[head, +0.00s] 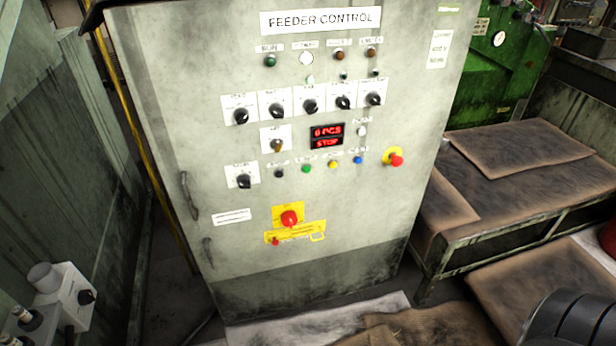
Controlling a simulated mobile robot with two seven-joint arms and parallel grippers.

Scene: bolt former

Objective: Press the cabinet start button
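The grey control cabinet (160,90) stands upright in the middle of the head view, its front marked "FEEDER CONTROL". A row of small push buttons crosses its lower panel: a black button (279,173), a green button (306,168), a yellow button (333,164) and a blue button (357,160). The small labels above them are too blurred to read surely; the green one's looks like "START". A red display (327,135) above the row shows "STOP" on its lower line. Neither gripper is in view, and nothing covers the buttons.
A red emergency stop (396,160) sits right of the button row. A red rotary switch (289,218) on yellow is below. Black selector knobs (310,106) are above. A low bench (463,252) stands right of the cabinet; a white switch box (75,295) is lower left.

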